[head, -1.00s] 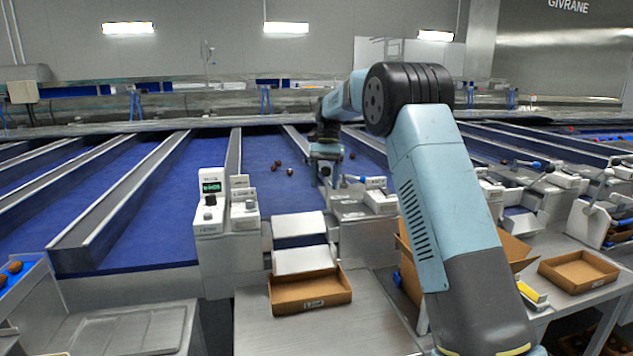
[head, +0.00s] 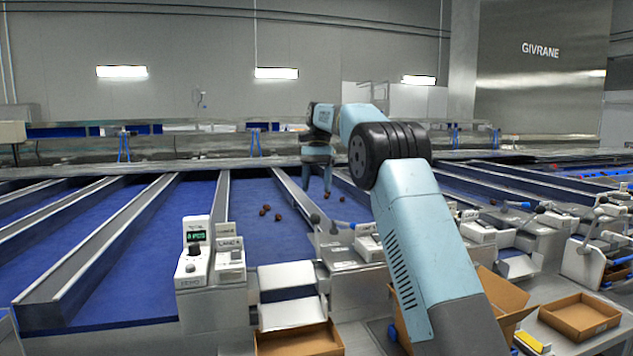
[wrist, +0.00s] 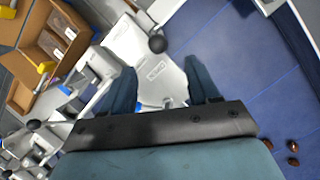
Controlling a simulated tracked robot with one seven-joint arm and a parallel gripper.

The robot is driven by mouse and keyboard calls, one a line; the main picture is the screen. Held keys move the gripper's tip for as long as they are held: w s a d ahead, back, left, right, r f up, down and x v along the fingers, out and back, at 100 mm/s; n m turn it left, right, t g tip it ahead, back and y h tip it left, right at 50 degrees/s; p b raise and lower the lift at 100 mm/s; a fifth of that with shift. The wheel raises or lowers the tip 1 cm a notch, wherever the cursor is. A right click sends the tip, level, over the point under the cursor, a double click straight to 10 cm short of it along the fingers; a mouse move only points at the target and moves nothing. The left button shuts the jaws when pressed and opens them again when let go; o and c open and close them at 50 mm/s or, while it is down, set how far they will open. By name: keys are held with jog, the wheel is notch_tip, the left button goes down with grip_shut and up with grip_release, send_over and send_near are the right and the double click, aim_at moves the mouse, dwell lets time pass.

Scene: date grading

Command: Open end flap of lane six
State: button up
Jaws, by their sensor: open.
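My gripper (head: 318,188) hangs over the lane ends, near the black-knobbed lever (head: 315,218) in the head view. In the wrist view, my gripper (wrist: 160,78) is open and empty, its two dark fingers apart. A white labelled unit (wrist: 158,72) shows below and between the fingers, with a black ball knob (wrist: 157,44) just beyond them. The lane numbers are too small to read, so I cannot tell which flap is lane six's.
Blue lanes with metal dividers (head: 105,240) run towards the back. Several dates (head: 265,211) lie loose on one lane. A control box with a green display (head: 194,255) stands at left. Cardboard trays (head: 298,340) and an open carton (head: 505,303) stand in front.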

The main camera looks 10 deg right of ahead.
jog(key=shift+w+d+r, duration=0.1)
jog(key=shift+r, duration=0.25)
jog(key=shift+c, duration=0.2)
jog(key=shift+c, duration=0.8)
jog(key=shift+s+r+m+t, duration=0.3)
jog(key=shift+s+m+t, duration=0.1)
jog(key=shift+s+t, duration=0.1)
jog(key=shift+c, duration=1.4)
jog(key=s+m+t, duration=0.1)
jog(key=s, duration=0.1)
jog(key=s+r+m+t, duration=0.1)
jog(key=s+t, duration=0.1)
jog(key=s+d+m+t+y, duration=0.1)
jog(key=s+m+t, duration=0.1)
jog(key=shift+s+r, duration=0.2)
jog(key=shift+r, duration=0.05)
grip_shut()
jog(key=m+t, duration=0.4)
jog(key=t, duration=0.1)
send_near(318, 222)
jog(key=shift+x, duration=3.05)
